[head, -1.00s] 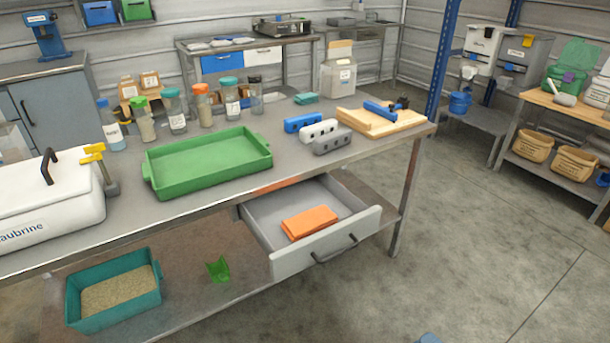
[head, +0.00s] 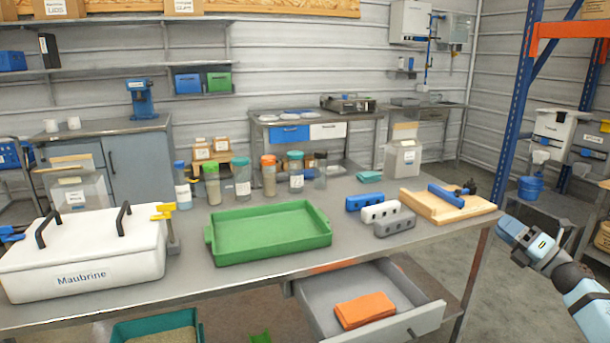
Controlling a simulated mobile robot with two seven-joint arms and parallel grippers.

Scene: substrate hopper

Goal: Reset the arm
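My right gripper (head: 509,231) is at the right of the head view, past the right end of the workbench (head: 345,240). It appears empty and clear of everything. Its fingers are small and seen at an angle, so I cannot tell whether they are open or shut. My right forearm comes up from the lower right corner. My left gripper is not in view.
On the bench are a white lidded box (head: 85,255), a green tray (head: 270,235), several jars, three blocks with holes and a wooden board (head: 450,208). Floor shows at right.

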